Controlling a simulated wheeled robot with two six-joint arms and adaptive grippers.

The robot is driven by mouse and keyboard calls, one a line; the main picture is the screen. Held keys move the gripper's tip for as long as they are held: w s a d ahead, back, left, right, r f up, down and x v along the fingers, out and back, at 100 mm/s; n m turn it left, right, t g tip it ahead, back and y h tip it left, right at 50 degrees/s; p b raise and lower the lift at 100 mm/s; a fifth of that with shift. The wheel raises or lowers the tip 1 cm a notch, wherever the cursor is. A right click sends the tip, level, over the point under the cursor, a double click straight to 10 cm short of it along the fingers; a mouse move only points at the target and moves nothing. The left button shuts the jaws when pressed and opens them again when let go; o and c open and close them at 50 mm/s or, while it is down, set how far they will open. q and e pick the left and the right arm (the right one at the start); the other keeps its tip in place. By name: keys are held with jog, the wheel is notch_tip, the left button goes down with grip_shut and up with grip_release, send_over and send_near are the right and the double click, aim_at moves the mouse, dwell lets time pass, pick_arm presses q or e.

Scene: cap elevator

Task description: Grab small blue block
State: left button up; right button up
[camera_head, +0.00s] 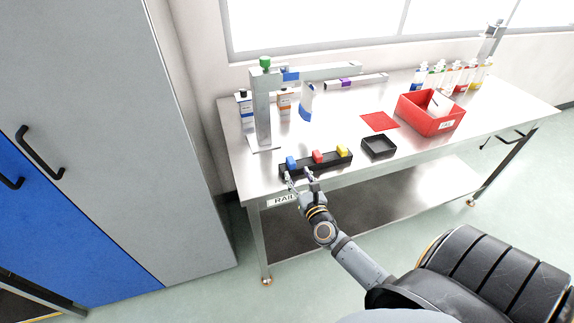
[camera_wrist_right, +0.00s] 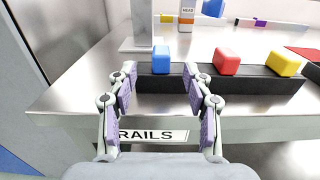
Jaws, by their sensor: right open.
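The small blue block (camera_head: 291,162) sits at the left end of a black rail holder (camera_head: 330,166), beside a red block (camera_head: 318,156) and a yellow block (camera_head: 342,150). In the right wrist view the blue block (camera_wrist_right: 161,60) stands upright on the holder, ahead of and between my fingertips. My right gripper (camera_head: 301,180) is at the table's front edge, just in front of the holder. It is open and empty, with its two fingers (camera_wrist_right: 159,90) spread apart. My left gripper is not in view.
A metal stand (camera_head: 262,110) with a green knob rises behind the holder. A small black tray (camera_head: 378,146), a red sheet (camera_head: 380,121) and a red bin (camera_head: 430,114) lie to the right. Several bottles stand at the back. A grey cabinet is at the left.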

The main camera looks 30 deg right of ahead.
aim_at(293, 165)
jog(key=x, duration=0.2)
jog(key=shift+w, duration=0.55)
jog(key=x, duration=0.5)
jog(key=shift+d+f, duration=0.2)
jog(key=shift+s+r, duration=0.1)
jog(key=shift+s, duration=0.05)
jog(key=c, duration=0.3)
grip_shut()
jog(key=shift+r, duration=0.1)
